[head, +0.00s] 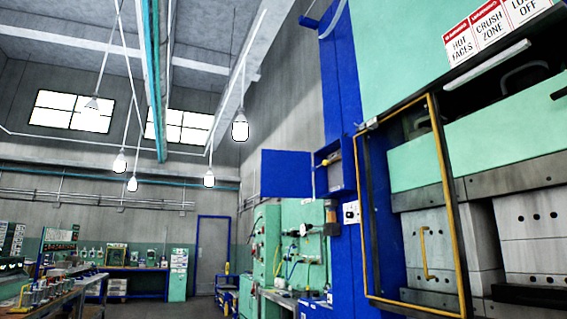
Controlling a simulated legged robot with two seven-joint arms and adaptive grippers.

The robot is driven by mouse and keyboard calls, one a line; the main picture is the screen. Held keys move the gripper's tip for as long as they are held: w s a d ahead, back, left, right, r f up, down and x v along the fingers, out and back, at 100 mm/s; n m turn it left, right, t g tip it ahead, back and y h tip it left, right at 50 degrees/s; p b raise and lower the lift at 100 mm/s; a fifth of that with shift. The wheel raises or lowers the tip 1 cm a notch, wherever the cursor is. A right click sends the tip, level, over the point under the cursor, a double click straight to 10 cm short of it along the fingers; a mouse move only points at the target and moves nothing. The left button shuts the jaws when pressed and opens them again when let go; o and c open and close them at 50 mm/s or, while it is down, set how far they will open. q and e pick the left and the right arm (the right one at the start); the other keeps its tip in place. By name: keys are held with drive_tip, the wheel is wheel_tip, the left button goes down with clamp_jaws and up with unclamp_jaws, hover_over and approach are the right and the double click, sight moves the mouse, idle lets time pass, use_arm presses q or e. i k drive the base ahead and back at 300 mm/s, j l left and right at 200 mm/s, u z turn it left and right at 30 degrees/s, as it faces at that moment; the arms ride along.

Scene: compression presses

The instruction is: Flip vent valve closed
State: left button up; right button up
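I cannot tell for certain which part is the vent valve. A small yellow handle-like part (323,162) shows at an open blue box (347,178) on the blue press column (345,90). The box's blue door (287,174) is swung out to the left. Lower down, a pale green panel (315,245) carries gauges, fittings and thin hoses, too small to make out a valve position. Neither of my grippers is in view.
The press with a yellow-edged guard frame (441,190) and warning signs (490,30) fills the right. A green cabinet (266,240) stands left of the panel. Workbenches (60,285) line the far left. A grey door (211,255) is at the back.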

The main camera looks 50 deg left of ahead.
sight(325, 162)
drive_tip(key=u, duration=1.4)
drive_tip(key=i+j+z, duration=0.35)
drive_tip(key=i, duration=0.3)
drive_tip(key=i+j+z, duration=0.4)
drive_tip(key=i+j, duration=0.25)
drive_tip(key=i+j+z, duration=0.35)
drive_tip(key=i+j, duration=0.15)
drive_tip(key=j, duration=0.25)
